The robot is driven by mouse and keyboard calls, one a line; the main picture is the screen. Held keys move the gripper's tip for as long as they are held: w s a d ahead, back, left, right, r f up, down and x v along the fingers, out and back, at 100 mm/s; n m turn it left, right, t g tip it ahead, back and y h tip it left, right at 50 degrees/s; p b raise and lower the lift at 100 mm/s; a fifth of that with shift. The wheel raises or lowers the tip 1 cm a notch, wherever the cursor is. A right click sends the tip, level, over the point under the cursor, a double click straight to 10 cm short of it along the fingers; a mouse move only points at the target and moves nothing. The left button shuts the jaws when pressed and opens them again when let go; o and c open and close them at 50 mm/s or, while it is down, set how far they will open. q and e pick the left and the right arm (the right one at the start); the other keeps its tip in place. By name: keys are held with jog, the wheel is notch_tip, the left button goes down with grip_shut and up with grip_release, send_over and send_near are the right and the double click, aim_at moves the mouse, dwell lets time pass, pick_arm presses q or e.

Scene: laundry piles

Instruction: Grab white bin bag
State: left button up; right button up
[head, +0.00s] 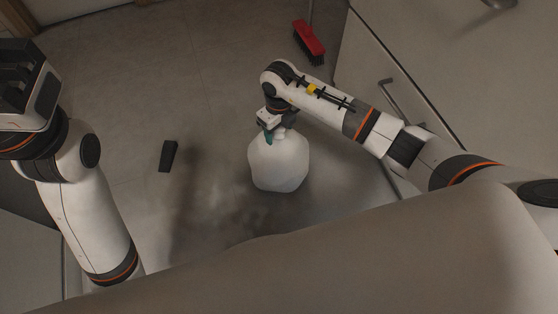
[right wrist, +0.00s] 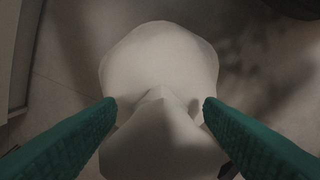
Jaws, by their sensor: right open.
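The white bin bag (head: 279,164) stands on the floor in front of me, full and rounded, with its gathered top under my right gripper. My right gripper (head: 270,137) is at the top of the bag, pointing down. In the right wrist view the bag (right wrist: 158,62) fills the middle, and the green fingers of the right gripper (right wrist: 160,105) are apart on either side of its peaked top. I cannot tell whether the fingers touch it. My left gripper is at the upper left of the head view (head: 28,80), raised away from the bag; its fingers are unclear.
A red broom (head: 309,41) stands at the back near a pale cabinet (head: 375,60) on the right. A small dark object (head: 168,156) lies on the floor left of the bag. The floor between it and the bag is clear.

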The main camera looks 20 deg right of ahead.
grip_shut()
jog(key=shift+r, duration=0.1)
jog(key=shift+r, duration=0.1)
